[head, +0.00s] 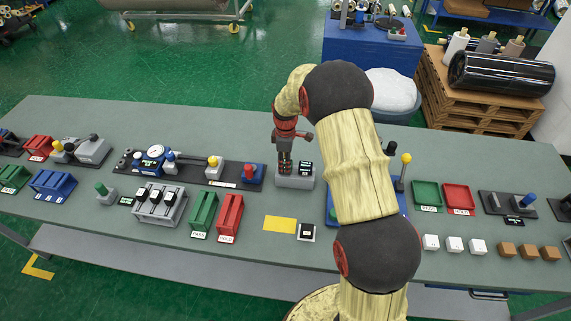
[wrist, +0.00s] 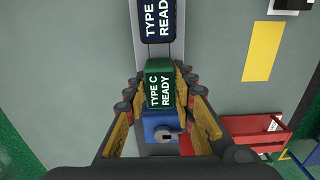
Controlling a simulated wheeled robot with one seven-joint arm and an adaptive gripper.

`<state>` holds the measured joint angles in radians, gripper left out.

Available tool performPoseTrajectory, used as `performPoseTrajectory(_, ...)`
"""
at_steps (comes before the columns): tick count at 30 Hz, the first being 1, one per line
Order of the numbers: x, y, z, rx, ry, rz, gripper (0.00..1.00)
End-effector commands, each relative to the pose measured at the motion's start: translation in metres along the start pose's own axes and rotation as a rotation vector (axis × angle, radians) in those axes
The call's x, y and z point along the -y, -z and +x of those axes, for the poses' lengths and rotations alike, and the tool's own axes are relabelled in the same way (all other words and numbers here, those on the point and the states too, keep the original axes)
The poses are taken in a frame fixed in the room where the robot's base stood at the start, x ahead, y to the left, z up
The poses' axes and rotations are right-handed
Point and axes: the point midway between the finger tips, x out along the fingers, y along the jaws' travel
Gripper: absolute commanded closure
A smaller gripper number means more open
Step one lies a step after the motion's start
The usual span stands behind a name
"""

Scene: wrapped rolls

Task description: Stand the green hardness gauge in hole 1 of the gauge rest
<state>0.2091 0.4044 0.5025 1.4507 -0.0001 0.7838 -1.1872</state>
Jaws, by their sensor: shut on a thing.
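The green hardness gauge (wrist: 159,84), its top reading "TYPE C READY", sits between the fingers of my gripper (wrist: 161,112) in the wrist view. My gripper (head: 285,168) is shut on it, pointing down at the left end of the grey gauge rest (head: 294,183). The rest also shows as a grey strip in the wrist view (wrist: 155,52). A dark navy gauge (wrist: 157,18) stands at the rest's other end; it also shows in the head view (head: 305,168). The green gauge's lower end and hole 1 are hidden, so I cannot tell how deep it sits.
Red bin (head: 229,216), green bin (head: 204,211) and yellow mat (head: 279,224) lie nearer the front edge. My arm hides part of a blue tray on the right.

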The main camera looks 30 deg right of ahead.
Motion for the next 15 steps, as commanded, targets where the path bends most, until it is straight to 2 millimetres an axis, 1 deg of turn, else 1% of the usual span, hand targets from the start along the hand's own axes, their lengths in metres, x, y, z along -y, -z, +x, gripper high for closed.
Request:
performPoseTrajectory(2, -0.0005, 0.0002, 0.0007, 0.0, -0.001, 0.0, 1.0)
performPoseTrajectory(3, -0.0006, 0.0002, 0.0009, -0.001, -0.001, 0.0, 0.74)
performPoseTrajectory(12, -0.0002, 0.0001, 0.0009, 0.0, -0.001, 0.0, 0.57)
performPoseTrajectory(15, -0.0001, 0.0, 0.001, 0.0, 0.0, 0.0, 0.53)
